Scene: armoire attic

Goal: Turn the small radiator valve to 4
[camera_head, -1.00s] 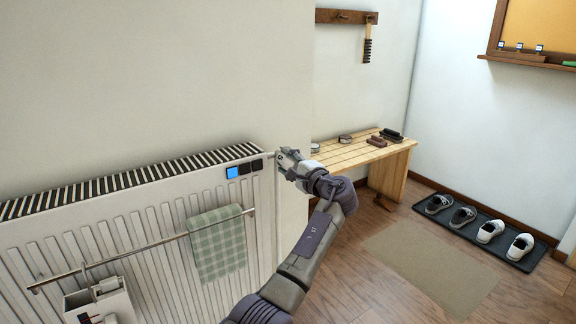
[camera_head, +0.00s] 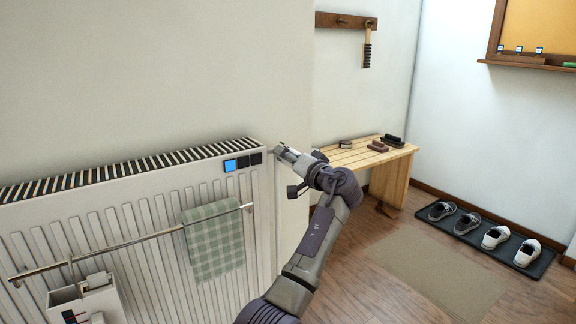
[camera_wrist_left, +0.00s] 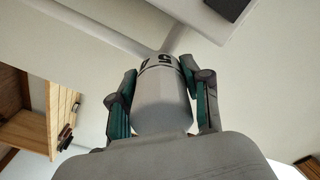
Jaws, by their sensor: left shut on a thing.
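The small radiator valve (camera_wrist_left: 161,103) is a pale grey, rounded knob with dark marks on a band at its far end. A 5 is readable there, with part of another mark beside it. My left gripper (camera_wrist_left: 162,88) has a green-padded finger on each side of the knob and is shut on it. In the head view my left gripper (camera_head: 286,152) is at the upper right corner of the white radiator (camera_head: 160,225). It hides most of the valve there. The pointer and the full scale cannot be made out. My right gripper is not in view.
A checked towel (camera_head: 214,240) hangs on a rail across the radiator, with a white holder (camera_head: 88,300) at lower left. A wooden bench (camera_head: 365,157) with brushes stands behind my arm. Shoes rest on a dark tray (camera_head: 470,222) at right. The wall is close to my gripper.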

